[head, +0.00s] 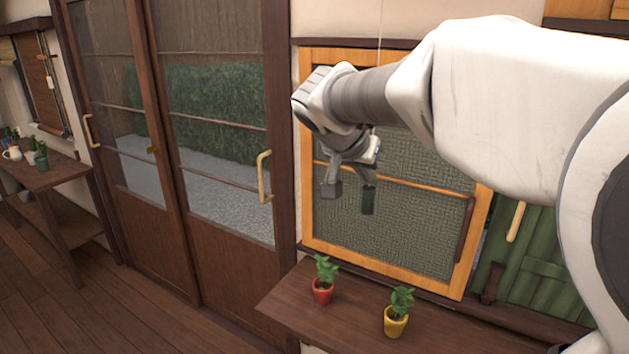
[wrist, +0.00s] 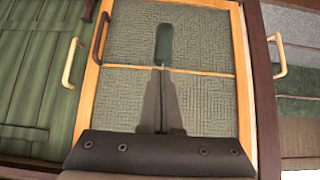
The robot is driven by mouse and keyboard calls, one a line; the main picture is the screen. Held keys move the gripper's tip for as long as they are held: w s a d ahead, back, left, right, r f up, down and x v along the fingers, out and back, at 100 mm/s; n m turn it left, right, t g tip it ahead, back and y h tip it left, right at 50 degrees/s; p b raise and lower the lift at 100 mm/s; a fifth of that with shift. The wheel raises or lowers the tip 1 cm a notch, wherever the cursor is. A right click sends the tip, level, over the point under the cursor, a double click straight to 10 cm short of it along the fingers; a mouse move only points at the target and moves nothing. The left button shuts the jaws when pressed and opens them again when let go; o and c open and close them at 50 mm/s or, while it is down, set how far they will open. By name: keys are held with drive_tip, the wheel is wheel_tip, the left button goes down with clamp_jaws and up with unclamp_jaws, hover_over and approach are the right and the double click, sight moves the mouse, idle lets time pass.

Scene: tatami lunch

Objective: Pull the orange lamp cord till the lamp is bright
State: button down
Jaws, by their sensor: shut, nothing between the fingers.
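No orange cord or lamp can be made out. A thin pale cord (head: 380,22) hangs from above at the top of the head view and passes behind my arm. A dark green cylindrical pull (head: 368,201) hangs below my wrist, in front of the orange-framed window. The pull also shows in the wrist view (wrist: 163,43), just past my fingertips. My gripper (head: 331,190) points downward to the left of the pull. In the wrist view its fingers (wrist: 161,72) are together and empty. A gap or contact with the cord is unclear.
The orange-framed window (head: 305,215) stands behind my gripper, with green shutters (head: 540,262) to its right. A shelf (head: 352,335) below holds a red-potted plant (head: 322,288) and a yellow-potted plant (head: 396,321). Sliding doors (head: 180,240) stand left; the floor (head: 90,310) before them is clear.

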drive_tip(key=v, duration=0.9)
drive_tip(key=shift+a, duration=0.15)
drive_tip(key=shift+s, duration=0.1)
idle(1.0)
drive_tip(key=s+d+f+n+y, duration=0.1)
drive_tip(key=s+f+n+y, duration=0.1)
drive_tip(key=s+f, duration=0.6)
drive_tip(key=s+d+f+n+g+y, duration=0.1)
drive_tip(key=s+d+f+n+y, duration=0.1)
drive_tip(key=s+f+n, duration=0.3)
drive_tip(key=s+f+y, duration=0.1)
drive_tip(key=s+f, duration=0.3)
drive_tip(key=s, duration=0.3)
drive_tip(key=shift+s+d+g, duration=0.3)
drive_tip(key=shift+s, duration=0.05)
